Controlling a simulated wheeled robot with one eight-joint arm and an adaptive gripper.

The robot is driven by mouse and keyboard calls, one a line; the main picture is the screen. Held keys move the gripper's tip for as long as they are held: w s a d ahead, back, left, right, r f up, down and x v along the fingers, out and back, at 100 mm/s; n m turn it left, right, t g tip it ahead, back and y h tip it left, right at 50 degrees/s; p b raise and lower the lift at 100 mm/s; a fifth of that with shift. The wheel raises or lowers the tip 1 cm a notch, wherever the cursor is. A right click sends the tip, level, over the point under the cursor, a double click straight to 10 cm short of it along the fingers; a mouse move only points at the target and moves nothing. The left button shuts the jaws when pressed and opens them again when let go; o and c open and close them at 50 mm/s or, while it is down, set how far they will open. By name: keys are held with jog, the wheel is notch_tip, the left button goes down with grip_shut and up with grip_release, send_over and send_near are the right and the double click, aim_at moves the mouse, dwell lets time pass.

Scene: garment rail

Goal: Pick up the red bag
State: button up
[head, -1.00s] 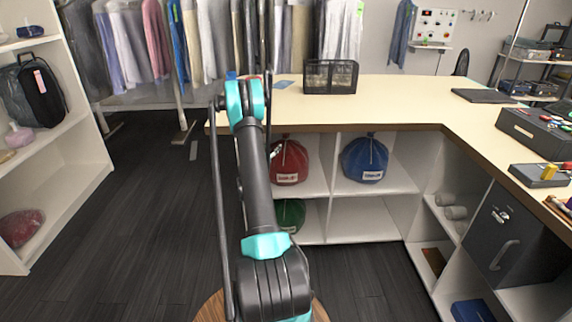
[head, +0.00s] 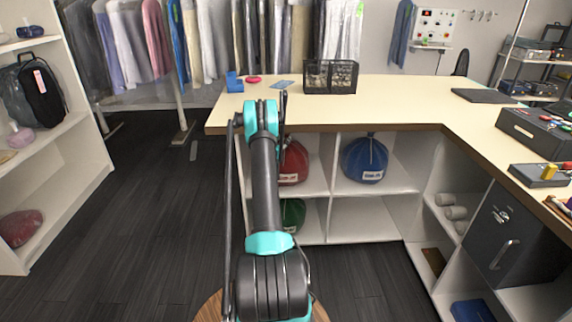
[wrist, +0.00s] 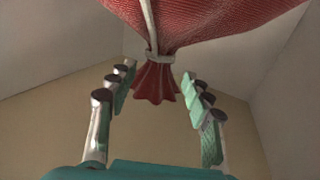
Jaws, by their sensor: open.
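The red bag (head: 293,164) sits in an upper cubby under the counter, partly hidden behind my arm in the head view. In the wrist view the red bag (wrist: 205,22) fills the top of the picture, with a pale cord tied round its gathered neck. The flared red end (wrist: 155,85) below the cord lies between the fingers of my gripper (wrist: 158,92). My gripper is open, with its fingers on either side of the neck and a gap on both sides. In the head view my gripper is hidden behind my arm.
A blue bag (head: 365,158) sits in the cubby to the right. A green bag (head: 292,214) sits in the cubby below. The counter (head: 400,100) overhangs the cubbies, and a wire basket (head: 330,77) stands on it. Cubby walls lie close around my gripper.

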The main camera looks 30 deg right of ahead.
aim_at(285, 136)
jog(key=shift+x, duration=2.75)
jog(key=shift+s+f, duration=0.1)
grip_shut()
